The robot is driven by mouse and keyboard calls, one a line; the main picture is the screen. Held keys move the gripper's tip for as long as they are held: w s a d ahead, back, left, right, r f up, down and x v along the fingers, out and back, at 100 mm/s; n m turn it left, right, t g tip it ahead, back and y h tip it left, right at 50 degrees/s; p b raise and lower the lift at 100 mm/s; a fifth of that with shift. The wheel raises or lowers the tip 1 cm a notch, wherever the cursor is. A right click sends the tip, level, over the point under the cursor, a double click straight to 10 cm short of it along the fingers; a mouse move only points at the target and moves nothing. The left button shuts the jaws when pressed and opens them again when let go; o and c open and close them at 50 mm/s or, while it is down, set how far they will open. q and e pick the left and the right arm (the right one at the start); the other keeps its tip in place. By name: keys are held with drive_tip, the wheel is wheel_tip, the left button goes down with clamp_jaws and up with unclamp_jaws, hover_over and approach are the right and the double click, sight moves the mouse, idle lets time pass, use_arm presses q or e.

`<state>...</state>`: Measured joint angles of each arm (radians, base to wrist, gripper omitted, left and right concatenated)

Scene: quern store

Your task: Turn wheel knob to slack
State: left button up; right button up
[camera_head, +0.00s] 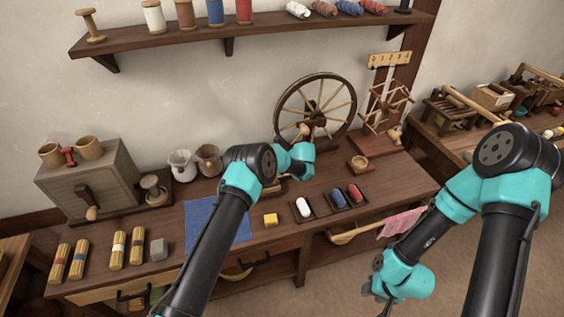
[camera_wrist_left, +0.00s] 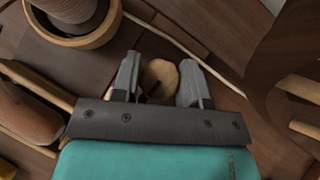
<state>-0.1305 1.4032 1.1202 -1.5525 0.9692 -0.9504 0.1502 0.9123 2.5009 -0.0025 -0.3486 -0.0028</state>
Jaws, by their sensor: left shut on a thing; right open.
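The spinning wheel (camera_head: 313,107), dark-rimmed with pale spokes, stands at the back of the workbench. A pale wooden knob (camera_head: 304,130) shows low at its front. My left arm reaches over the bench to it. In the left wrist view, my left gripper (camera_wrist_left: 159,78) has one grey finger on each side of a round wooden knob (camera_wrist_left: 158,72) and is shut on it. In the head view the left fingertips are mostly hidden behind my own wrist. My right gripper (camera_head: 377,296) is open and empty, low in front of the bench.
A yarn winder (camera_head: 386,105) stands right of the wheel, below a marked wooden plate (camera_head: 390,60). A blue cloth (camera_head: 202,212), a yellow block (camera_head: 270,219) and small trays of spools lie near my left arm. A shelf (camera_head: 150,39) hangs above.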

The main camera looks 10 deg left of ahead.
use_arm(q)
drive_tip(key=shift+n+g+y, duration=0.5)
drive_tip(key=shift+n+g, duration=0.3)
drive_tip(key=shift+n, duration=0.6)
drive_tip(key=shift+a+r+n+g+y, duration=0.1)
drive_tip(key=shift+n+g+y, duration=0.2)
drive_tip(key=shift+n+g, duration=0.85)
drive_tip(key=o, duration=0.9)
drive_tip(key=shift+v, duration=3.75)
drive_tip(key=shift+s, duration=0.1)
drive_tip(key=shift+c, duration=0.2)
